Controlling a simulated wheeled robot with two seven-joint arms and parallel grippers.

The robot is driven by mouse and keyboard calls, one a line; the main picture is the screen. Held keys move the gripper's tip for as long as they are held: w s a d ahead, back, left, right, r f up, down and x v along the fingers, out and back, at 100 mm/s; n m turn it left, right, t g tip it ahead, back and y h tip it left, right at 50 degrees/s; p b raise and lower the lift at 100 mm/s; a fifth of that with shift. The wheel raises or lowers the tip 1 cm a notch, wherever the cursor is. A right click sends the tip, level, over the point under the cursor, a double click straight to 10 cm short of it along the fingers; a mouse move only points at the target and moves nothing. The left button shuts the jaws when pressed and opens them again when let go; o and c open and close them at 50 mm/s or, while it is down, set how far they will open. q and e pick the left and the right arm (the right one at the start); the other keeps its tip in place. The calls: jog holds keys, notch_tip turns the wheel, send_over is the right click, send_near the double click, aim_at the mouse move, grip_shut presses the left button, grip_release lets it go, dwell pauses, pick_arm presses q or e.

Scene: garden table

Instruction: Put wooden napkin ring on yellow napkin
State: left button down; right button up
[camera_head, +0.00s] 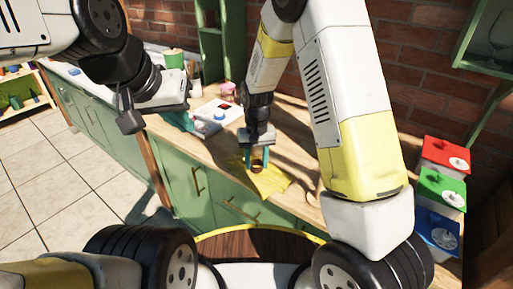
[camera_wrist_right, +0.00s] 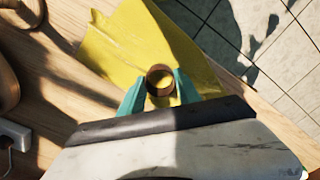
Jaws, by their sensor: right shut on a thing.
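The wooden napkin ring (camera_wrist_right: 160,73) is a small brown ring between the teal fingers of my right gripper (camera_wrist_right: 158,92), which is shut on it. The yellow napkin (camera_wrist_right: 122,42) lies flat on the wooden counter, and the ring shows over it; I cannot tell whether they touch. In the head view the ring (camera_head: 257,166) is at the tips of my right gripper (camera_head: 256,158), over the napkin (camera_head: 272,182) near the counter's front edge. My left gripper (camera_head: 185,120) is at the left over the counter edge; its fingers are partly hidden, so its opening is unclear.
A white device with a blue knob (camera_head: 219,116) stands on the counter left of my right gripper. A green cup (camera_head: 173,59) and a pink-lidded jar (camera_head: 228,90) are farther back. Red (camera_head: 446,154), green (camera_head: 441,188) and blue (camera_head: 437,232) boxes stand at the right. Tiled floor lies beyond the counter edge.

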jog(key=shift+f, duration=0.2)
jog(key=shift+f, duration=0.25)
jog(key=o, duration=1.3)
jog(key=s+d+r+t+y, duration=0.1)
jog(key=d+r, duration=0.1)
jog(key=r, duration=0.8)
jog(key=s+d+r, duration=0.2)
jog(key=r, duration=0.7)
jog(key=s+d+r+t, duration=0.2)
jog(key=s+d+r, duration=0.3)
jog(key=s, duration=0.3)
jog(key=s+d+r+m+t+y, duration=0.1)
jog(key=s+d+r+t, duration=0.2)
jog(key=s, duration=0.5)
jog(key=shift+s+d+r, duration=0.35)
jog(key=shift+d+r, duration=0.5)
jog(key=shift+d, duration=0.25)
